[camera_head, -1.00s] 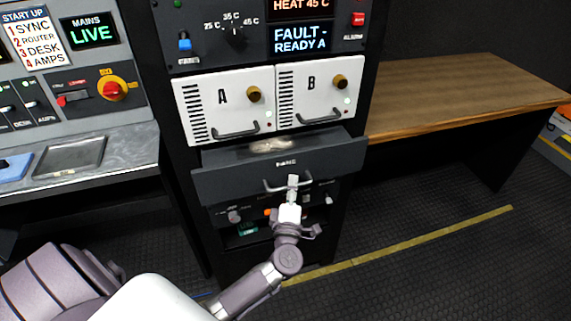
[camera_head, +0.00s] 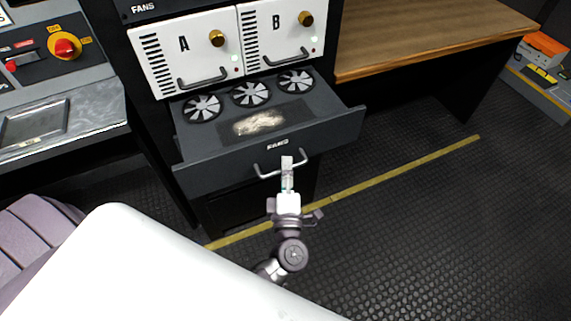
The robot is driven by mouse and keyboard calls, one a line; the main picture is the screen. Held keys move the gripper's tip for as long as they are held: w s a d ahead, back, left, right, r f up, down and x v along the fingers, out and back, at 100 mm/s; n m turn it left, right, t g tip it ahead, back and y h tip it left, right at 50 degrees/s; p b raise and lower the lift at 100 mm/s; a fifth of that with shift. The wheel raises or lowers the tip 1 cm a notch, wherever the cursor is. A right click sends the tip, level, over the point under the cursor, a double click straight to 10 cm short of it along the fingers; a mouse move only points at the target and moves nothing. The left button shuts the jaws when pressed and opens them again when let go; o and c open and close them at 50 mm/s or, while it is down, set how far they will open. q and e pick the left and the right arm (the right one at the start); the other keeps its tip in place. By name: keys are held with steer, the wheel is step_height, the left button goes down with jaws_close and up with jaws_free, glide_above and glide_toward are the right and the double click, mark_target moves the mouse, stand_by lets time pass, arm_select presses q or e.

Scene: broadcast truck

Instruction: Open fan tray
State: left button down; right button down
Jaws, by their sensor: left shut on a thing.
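The fan tray (camera_head: 225,158) is a dark drawer labelled FANS, pulled well out of the rack below modules A and B. Three round fans (camera_head: 250,93) show in a row at its back, and a pale, dusty-looking patch (camera_head: 258,122) lies in front of them. My left gripper (camera_head: 287,163) is shut on the tray's handle (camera_head: 267,174), a light metal bar on the drawer front. The arm reaches up to it from below. My right gripper is not in view.
White modules A (camera_head: 185,55) and B (camera_head: 275,32) sit directly above the tray. A wooden desk (camera_head: 425,35) stands at the right, and a console (camera_head: 60,110) at the left. The black floor (camera_head: 430,220) with a yellow line is clear in front.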

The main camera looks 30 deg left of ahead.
arm_select(q)
steer(key=c, duration=1.2)
jaws_free()
steer(key=v, duration=1.2)
steer(key=d+f+m+h, duration=0.4)
steer(key=f+m+h, duration=0.4)
steer(key=f+m, duration=0.4)
steer(key=s+f+m+g+h, duration=0.2)
steer(key=s+f+m+g, duration=0.1)
steer(key=f, duration=0.6)
steer(key=s+f+m+g+h, duration=0.2)
steer(key=s+f+m+g, duration=0.15)
steer(key=f, duration=0.65)
steer(key=s+a+f+m+g+y, duration=0.1)
steer(key=s+a+f+m+g, duration=0.1)
steer(key=s, duration=0.5)
steer(key=s+a+f+m+g+y, duration=0.1)
steer(key=s+a+f+m+g, duration=0.1)
steer(key=s+a+f+g, duration=0.3)
steer(key=s+a+f+m+g+y, duration=0.1)
steer(key=s+a+f+m+g, duration=0.1)
steer(key=s+a+f, duration=0.4)
steer(key=s+f+g, duration=0.1)
steer(key=s, duration=0.2)
steer(key=shift+s+f, duration=0.15)
steer(key=shift+f, duration=0.2)
